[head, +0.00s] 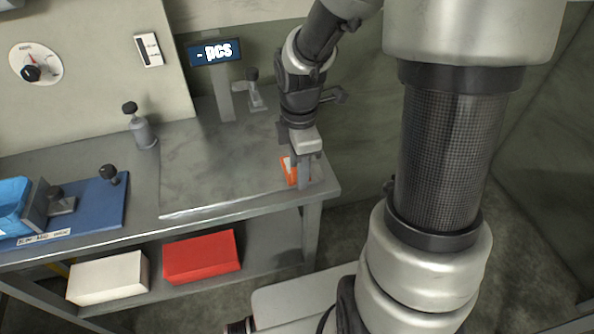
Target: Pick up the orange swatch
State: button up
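The orange swatch (288,172) lies near the right end of the grey workbench, close to its front right corner. It is small, with an orange border and a pale patch. My gripper (303,182) points down right at the swatch and hides part of it. The fingers overlap the swatch in the head view. I cannot tell whether they touch it or whether they are open or shut.
The grey bench top (205,165) is clear left of the swatch. A display post (213,52) and a small clamp-like fixture (255,93) stand behind. A black-knobbed post (141,128) and a blue board (95,205) are farther left. White (108,278) and red (202,257) boxes sit below.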

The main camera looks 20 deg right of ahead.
grip_shut()
